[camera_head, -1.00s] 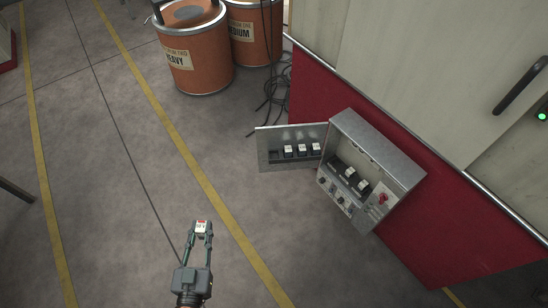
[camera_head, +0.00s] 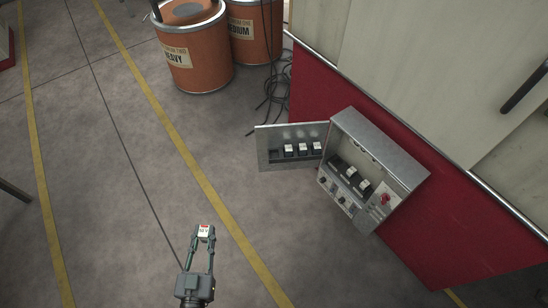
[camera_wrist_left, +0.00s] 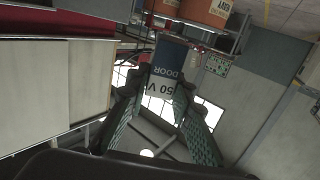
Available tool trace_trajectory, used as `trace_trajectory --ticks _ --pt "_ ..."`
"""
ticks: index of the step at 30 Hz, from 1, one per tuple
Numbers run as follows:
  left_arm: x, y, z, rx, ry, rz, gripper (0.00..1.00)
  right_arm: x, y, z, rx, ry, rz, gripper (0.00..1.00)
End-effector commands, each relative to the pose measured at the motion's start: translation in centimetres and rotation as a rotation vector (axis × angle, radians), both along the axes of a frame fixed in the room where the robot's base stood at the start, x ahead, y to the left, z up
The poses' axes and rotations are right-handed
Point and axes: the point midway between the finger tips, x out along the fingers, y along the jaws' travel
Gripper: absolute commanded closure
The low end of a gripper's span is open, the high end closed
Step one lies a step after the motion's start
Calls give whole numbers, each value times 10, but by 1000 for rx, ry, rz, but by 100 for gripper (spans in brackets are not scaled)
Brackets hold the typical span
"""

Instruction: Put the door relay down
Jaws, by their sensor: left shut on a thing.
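My left gripper (camera_head: 203,240) is at the lower left of the head view, shut on the door relay (camera_head: 204,230). The relay is a small block with a white and red face at the fingertips. In the left wrist view the relay (camera_wrist_left: 166,75) shows a dark blue band reading "DOOR" and a grey part with "50 V", between the two green-padded fingers. An open metal electrical box (camera_head: 375,165) is on the red wall to the right. Its open door (camera_head: 290,133) carries several relays in a row, with a dark empty-looking spot at the left. My right gripper is not in view.
More dark relays with white tops (camera_head: 350,178) and a red switch (camera_head: 385,198) sit inside the box. Orange drums (camera_head: 195,55) and black cables (camera_head: 272,92) stand behind. Floor between gripper and box is clear.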

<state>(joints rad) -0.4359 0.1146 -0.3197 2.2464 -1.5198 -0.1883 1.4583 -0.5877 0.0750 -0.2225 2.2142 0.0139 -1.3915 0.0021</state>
Motion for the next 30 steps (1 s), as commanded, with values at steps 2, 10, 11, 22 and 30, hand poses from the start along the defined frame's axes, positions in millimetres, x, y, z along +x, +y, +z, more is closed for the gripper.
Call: trace_trajectory --ticks 2,10,11,22,30 --pt "0 0 2 4 -6 -4 100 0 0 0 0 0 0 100" --pt "0 3 7 1 -16 8 100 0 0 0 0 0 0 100" --pt "0 4 8 -1 -17 9 100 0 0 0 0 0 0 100" --pt "33 -27 7 -9 -30 43 100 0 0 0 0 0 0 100" --pt "68 -64 3 -9 -38 73 100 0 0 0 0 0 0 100"
